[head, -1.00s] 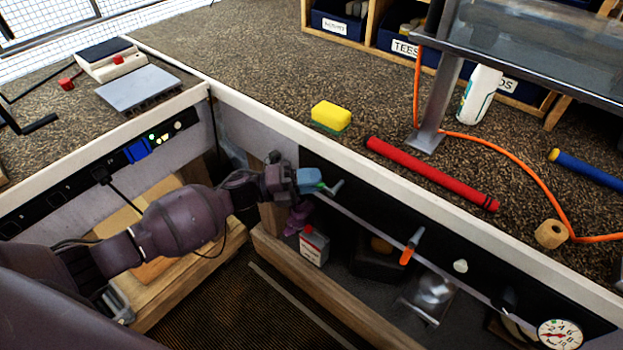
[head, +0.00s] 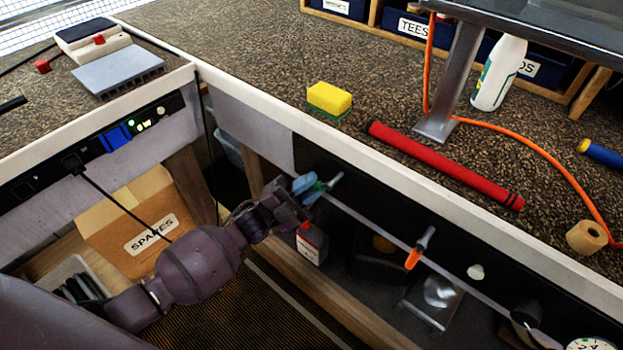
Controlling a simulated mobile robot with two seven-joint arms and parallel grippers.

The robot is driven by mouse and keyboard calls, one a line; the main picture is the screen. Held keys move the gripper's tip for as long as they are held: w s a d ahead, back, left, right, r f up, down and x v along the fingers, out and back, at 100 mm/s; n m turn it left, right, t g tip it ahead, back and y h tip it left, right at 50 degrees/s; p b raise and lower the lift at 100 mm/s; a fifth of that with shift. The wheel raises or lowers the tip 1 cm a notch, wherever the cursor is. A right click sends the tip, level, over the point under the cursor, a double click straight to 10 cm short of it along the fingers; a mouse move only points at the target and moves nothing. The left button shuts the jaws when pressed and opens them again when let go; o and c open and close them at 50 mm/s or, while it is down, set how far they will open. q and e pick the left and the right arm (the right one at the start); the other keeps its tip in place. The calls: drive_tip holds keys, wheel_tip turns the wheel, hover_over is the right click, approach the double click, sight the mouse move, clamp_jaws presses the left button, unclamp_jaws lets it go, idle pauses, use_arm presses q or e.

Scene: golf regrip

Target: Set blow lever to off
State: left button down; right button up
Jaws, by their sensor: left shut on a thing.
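A lever with a green handle and grey end (head: 334,181) sits on the dark panel under the bench edge. My left gripper (head: 308,191) has blue fingers and is shut on the green handle, which slants down to the left. The fingers hide part of the handle. A second lever, with an orange handle (head: 413,259), is farther right on the same panel, clear of the gripper. I cannot read any label that tells which one is the blow lever. My right gripper is not in view.
A white knob (head: 475,272) and a dial gauge (head: 592,344) are on the panel's right. A small red-and-white container (head: 312,244) stands close below my left gripper. A red grip (head: 445,166) and yellow sponge (head: 330,98) lie on the bench top.

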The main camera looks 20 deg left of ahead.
use_arm(q)
drive_tip(key=d+n+t+y, duration=0.1)
drive_tip(key=n+t+y, duration=0.3)
drive_tip(key=n, duration=0.3)
drive_tip(key=s+d+f+n+t+y+b, duration=0.1)
drive_tip(key=n+t+y, duration=0.3)
drive_tip(key=n+y, duration=0.2)
drive_tip(key=d+f+n+t+y, duration=0.1)
drive_tip(key=n+t+y, duration=0.3)
drive_tip(key=n, duration=0.5)
drive_tip(key=shift+s+d+f+y+b, duration=0.15)
drive_tip(key=shift+d+y, duration=0.1)
drive_tip(key=shift+y, duration=0.2)
drive_tip(key=shift+s+d+r+y+b, duration=0.15)
drive_tip(key=shift+d+y, duration=0.1)
drive_tip(key=shift+y, duration=0.2)
drive_tip(key=shift+f+n, duration=0.1)
drive_tip(key=shift+n, duration=0.4)
drive_tip(key=c, duration=1.1)
unclamp_jaws()
